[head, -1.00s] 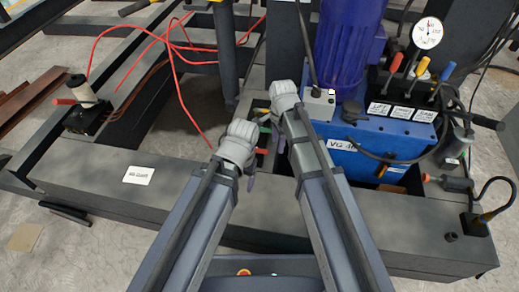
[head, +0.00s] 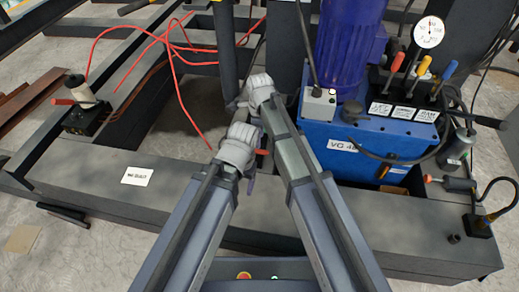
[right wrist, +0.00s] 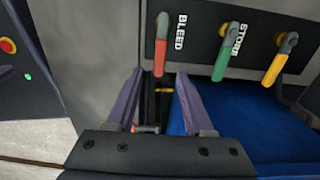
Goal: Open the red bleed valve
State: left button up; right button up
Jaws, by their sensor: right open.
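In the right wrist view, the red bleed valve handle (right wrist: 161,55) hangs from a brass-coloured pivot beside the word BLEED on a dark panel. My right gripper (right wrist: 160,75) is open, with one purple finger on each side of the handle's lower end. I cannot tell whether the fingers touch it. In the head view, my right arm's wrist hides most of its gripper and the valve panel. A small red piece (head: 262,152) shows beside it. My left gripper (head: 250,184) shows only as a bit of purple finger below its wrist, so its opening is hidden.
A green handle (right wrist: 226,52) marked STORE and a yellow handle (right wrist: 280,58) sit to the right of the red one. The blue pump unit (head: 340,160) stands close to my right arm. Red hoses (head: 172,65) loop at the upper left.

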aim_at(259, 151)
pick_arm(q)
notch_tip(259, 151, down, 6)
jog(key=b, duration=0.5)
jog(key=shift+f+b, duration=0.25)
jog(key=shift+b, duration=0.1)
pick_arm(e)
notch_tip(259, 151, down, 6)
jog(key=shift+f, duration=0.25)
pick_arm(q)
jog(key=shift+r, duration=0.1)
pick_arm(e)
grip_shut()
dwell(0.3)
